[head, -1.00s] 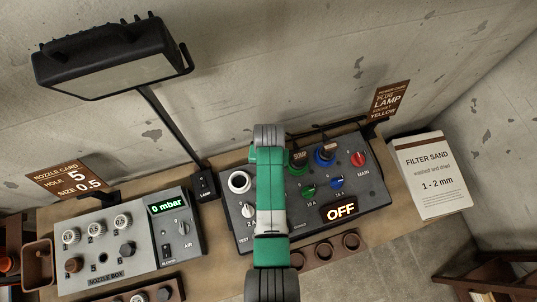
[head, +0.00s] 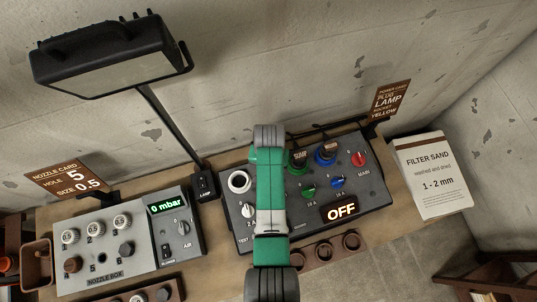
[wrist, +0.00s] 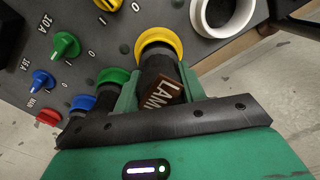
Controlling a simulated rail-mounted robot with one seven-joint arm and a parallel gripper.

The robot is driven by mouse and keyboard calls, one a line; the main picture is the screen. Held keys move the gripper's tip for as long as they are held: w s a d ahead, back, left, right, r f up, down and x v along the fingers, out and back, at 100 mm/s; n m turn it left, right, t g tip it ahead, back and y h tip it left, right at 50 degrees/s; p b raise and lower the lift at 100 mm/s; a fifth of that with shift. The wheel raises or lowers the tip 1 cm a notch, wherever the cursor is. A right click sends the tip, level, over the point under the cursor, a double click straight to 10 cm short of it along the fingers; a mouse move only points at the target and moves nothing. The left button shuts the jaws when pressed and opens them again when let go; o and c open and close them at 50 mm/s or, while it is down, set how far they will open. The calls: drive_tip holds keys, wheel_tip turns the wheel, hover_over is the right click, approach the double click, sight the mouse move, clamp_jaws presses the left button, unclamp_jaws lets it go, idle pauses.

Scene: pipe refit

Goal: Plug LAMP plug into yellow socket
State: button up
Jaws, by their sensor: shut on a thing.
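The LAMP plug (wrist: 161,70) is black with a brown label. In the wrist view it sits between the green fingers of my gripper (wrist: 158,88), which is shut on it. Its front end meets the yellow socket (wrist: 160,37) and lies within the yellow ring. I cannot tell how deep it sits. In the head view my arm hides the yellow socket, the plug and my fingers. The power panel (head: 372,190) shows OFF on its display (head: 341,210). The power card (head: 388,99) reads plug LAMP, socket YELLOW.
A SUMP plug (head: 299,155) stands in the green socket (head: 299,170), and another dark plug (head: 326,146) in the blue socket (head: 325,160). A white round port (head: 239,181) lies left of my arm. A lamp (head: 110,55) and nozzle box (head: 75,262) are farther left.

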drive_tip(key=shift+f+b, duration=0.45)
drive_tip(key=shift+f, duration=0.2)
drive_tip(key=shift+s, duration=0.1)
drive_tip(key=o, duration=1.6)
drive_tip(key=shift+c, duration=0.2)
drive_tip(key=shift+r, duration=0.15)
wheel_tip(320, 180, up, 8)
drive_tip(key=p, duration=0.7)
drive_tip(key=shift+f, duration=0.35)
